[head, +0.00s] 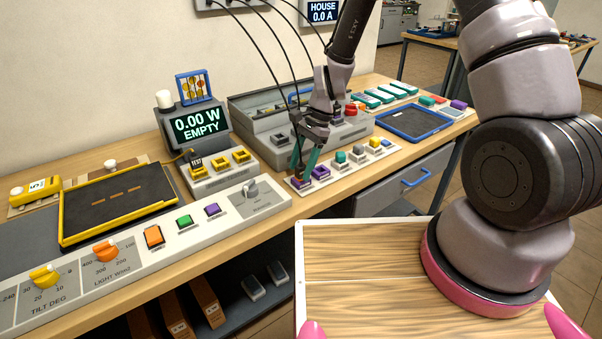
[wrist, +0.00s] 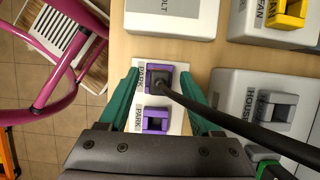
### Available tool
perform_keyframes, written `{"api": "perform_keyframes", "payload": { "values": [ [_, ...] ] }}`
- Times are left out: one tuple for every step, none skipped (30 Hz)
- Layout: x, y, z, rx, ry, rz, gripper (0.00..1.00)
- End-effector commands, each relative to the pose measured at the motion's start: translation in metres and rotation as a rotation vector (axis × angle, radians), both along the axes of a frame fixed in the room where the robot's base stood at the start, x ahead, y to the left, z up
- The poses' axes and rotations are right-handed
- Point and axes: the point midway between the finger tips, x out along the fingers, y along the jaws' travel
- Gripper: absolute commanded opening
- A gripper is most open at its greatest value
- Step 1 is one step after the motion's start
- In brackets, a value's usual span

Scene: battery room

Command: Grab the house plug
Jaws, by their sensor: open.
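A dark plug (wrist: 158,82) with a thick black cable sits in a purple socket marked PARK in the wrist view; no label on the plug itself is readable. My gripper (wrist: 157,92) is open, its green fingers on either side of this plug with gaps showing. In the head view my gripper (head: 307,158) points down over the purple park sockets and hides the plug. A second purple park socket (wrist: 155,120) is empty. A grey socket marked HOUSE (wrist: 279,112) stands to the right in the wrist view and looks empty.
A wall display (head: 322,12) reads HOUSE 0.0 A, and black cables hang down past my gripper. Beside the park sockets are small coloured blocks (head: 358,152), a grey console (head: 265,140) and a yellow-socket block (head: 222,176). A blue-rimmed tray (head: 408,122) lies to the right.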

Motion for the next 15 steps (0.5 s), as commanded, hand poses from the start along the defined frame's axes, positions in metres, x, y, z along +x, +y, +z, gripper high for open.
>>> {"api": "perform_keyframes", "payload": {
  "values": [
    [-0.0006, 0.0007, -0.0028, 0.0, 0.0, -0.001, 0.65],
    [-0.0008, 0.001, -0.0035, 0.0, 0.0, -0.001, 0.65],
    [-0.0008, 0.0013, -0.0037, 0.0, 0.0, -0.001, 0.65],
    [-0.0008, 0.0013, -0.0037, 0.0, 0.0, -0.001, 0.65],
    [-0.0007, 0.0013, -0.0036, 0.0, 0.0, -0.001, 0.65],
    [-0.0006, 0.0013, -0.0035, 0.0, 0.0, -0.001, 0.65],
    [-0.0007, 0.0014, -0.0034, 0.001, -0.001, 0.0, 0.65],
    [-0.0006, 0.0013, -0.0034, 0.001, -0.001, 0.0, 0.65],
    [-0.0007, 0.0013, -0.0033, 0.001, -0.001, 0.0, 0.5],
    [-0.0006, 0.0013, -0.0033, 0.001, -0.001, 0.0, 0.38],
    [-0.0006, 0.0013, -0.0033, 0.001, -0.001, 0.0, 0.27],
    [-0.0006, 0.0012, -0.0032, 0.001, -0.001, 0.0, 0.11],
    [-0.0006, 0.0013, -0.0032, 0.001, -0.001, 0.0, 0.0],
    [-0.0006, 0.0012, -0.0032, 0.001, -0.001, 0.0, 0.0],
    [-0.0006, 0.0013, -0.0032, 0.001, -0.001, 0.0, 0.0]
  ]
}}
